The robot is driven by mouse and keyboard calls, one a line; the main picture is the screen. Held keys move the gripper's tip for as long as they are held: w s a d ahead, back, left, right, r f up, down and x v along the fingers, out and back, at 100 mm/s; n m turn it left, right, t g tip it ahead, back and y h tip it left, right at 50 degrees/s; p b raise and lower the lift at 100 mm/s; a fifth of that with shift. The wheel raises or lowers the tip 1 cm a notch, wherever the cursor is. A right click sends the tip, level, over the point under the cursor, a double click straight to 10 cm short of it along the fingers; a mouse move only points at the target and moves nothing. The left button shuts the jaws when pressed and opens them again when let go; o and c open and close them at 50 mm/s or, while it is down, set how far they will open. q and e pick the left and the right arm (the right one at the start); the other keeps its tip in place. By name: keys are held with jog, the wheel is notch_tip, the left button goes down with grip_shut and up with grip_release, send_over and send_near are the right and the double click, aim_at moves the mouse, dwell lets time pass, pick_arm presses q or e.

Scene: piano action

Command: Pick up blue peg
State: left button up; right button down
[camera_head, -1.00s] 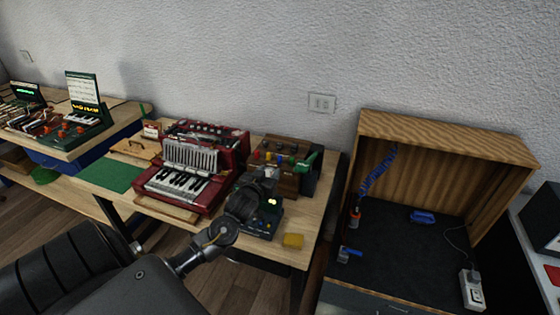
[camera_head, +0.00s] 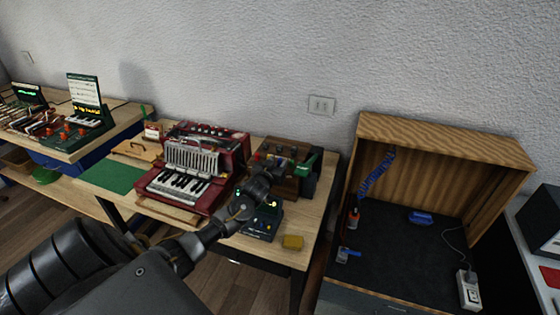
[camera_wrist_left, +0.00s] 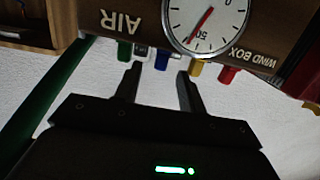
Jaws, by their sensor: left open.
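The blue peg (camera_wrist_left: 161,61) sticks out of the brown wind box (camera_wrist_left: 130,40) in the left wrist view, in a row with a green peg (camera_wrist_left: 124,50), a yellow peg (camera_wrist_left: 196,67) and a red peg (camera_wrist_left: 228,75). My left gripper (camera_wrist_left: 159,82) is open and empty. Its fingertips lie on either side of the blue peg's line, and the peg's end shows in the gap just ahead of them; I cannot tell if they touch it. In the head view my left gripper (camera_head: 274,167) is in front of the wind box (camera_head: 284,147) and hides the blue peg.
A round dial (camera_wrist_left: 203,22) sits by the pegs. A red accordion (camera_head: 182,183) stands left of my gripper. A wooden cabinet (camera_head: 445,140) stands to the right.

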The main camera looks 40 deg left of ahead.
pick_arm(q)
jog(key=shift+x, duration=0.95)
grip_shut()
jog(key=shift+r+b, duration=0.35)
jog(key=shift+r, duration=0.3)
jog(key=s+d+r+b, duration=0.2)
jog(key=s+d+r, duration=0.2)
jog(key=s+r, duration=0.7)
jog(key=s, duration=0.2)
jog(key=shift+s+r+b, duration=0.3)
jog(key=shift+b, duration=0.1)
